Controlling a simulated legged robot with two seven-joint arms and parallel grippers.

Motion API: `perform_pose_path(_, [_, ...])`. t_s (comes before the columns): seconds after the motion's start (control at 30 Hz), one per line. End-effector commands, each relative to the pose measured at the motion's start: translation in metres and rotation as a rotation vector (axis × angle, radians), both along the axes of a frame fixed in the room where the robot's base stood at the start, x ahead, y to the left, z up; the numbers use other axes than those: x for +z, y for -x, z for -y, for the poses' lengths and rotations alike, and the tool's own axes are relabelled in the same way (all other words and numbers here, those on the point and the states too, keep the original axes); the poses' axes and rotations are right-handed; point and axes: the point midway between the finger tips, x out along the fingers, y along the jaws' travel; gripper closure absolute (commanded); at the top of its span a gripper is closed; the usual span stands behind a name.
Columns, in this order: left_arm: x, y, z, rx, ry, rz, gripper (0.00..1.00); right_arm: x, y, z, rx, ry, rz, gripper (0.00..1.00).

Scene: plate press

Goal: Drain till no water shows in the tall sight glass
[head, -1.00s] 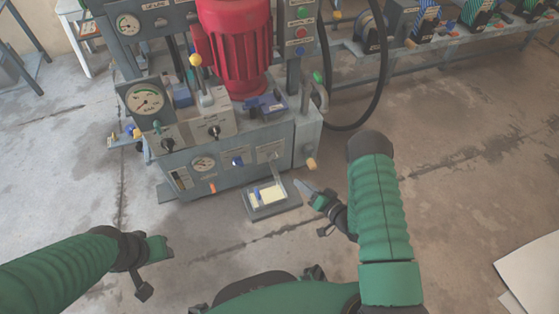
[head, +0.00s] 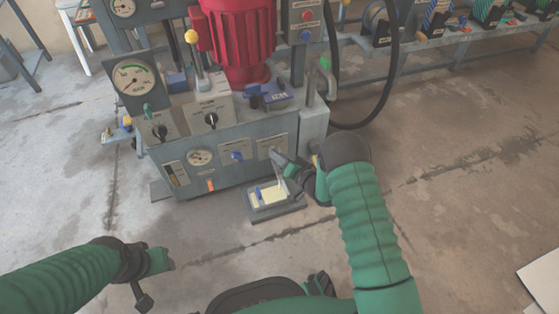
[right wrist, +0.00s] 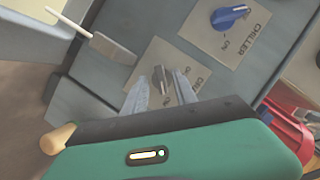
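The press front carries a label plate with a small grey drain knob (right wrist: 163,80), seen in the right wrist view. My right gripper (right wrist: 160,92) is open, with one finger on each side of this knob; I cannot tell whether they touch it. In the head view the right gripper (head: 277,160) is at the right end of the press front and hides the knob. A narrow upright sight glass (head: 175,174) is at the left of the front; its water level is too small to read. My left gripper (head: 168,263) hangs over the floor at lower left, its fingers unclear.
A blue chiller knob (right wrist: 229,17) sits beside the drain plate. A shallow tray (head: 286,208) with pale yellow contents is on the floor below. A wooden-tipped handle (right wrist: 57,138) is near the gripper. A black hose (head: 384,95) loops at right.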

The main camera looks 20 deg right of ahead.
Motion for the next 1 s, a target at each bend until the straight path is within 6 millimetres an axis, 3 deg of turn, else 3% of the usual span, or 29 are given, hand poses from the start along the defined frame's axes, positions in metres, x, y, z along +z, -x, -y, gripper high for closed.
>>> perform_pose_path(0.13, [0.001,0.000,0.000,0.000,0.000,0.000,0.57,0.001,0.000,0.000,0.000,0.000,0.000,0.66])
perform_pose_path(0.4, [0.001,0.000,0.000,0.000,0.000,0.000,0.57,0.000,0.001,0.000,0.000,0.001,0.000,1.00])
perform_pose_path(0.77, [0.002,0.000,0.000,0.000,0.000,0.000,0.57,0.000,0.001,0.001,0.000,0.007,-0.001,1.00])
perform_pose_path(1.0, [0.015,0.000,0.000,0.000,0.000,0.000,0.57,0.004,0.001,0.000,-0.001,0.072,0.000,1.00])
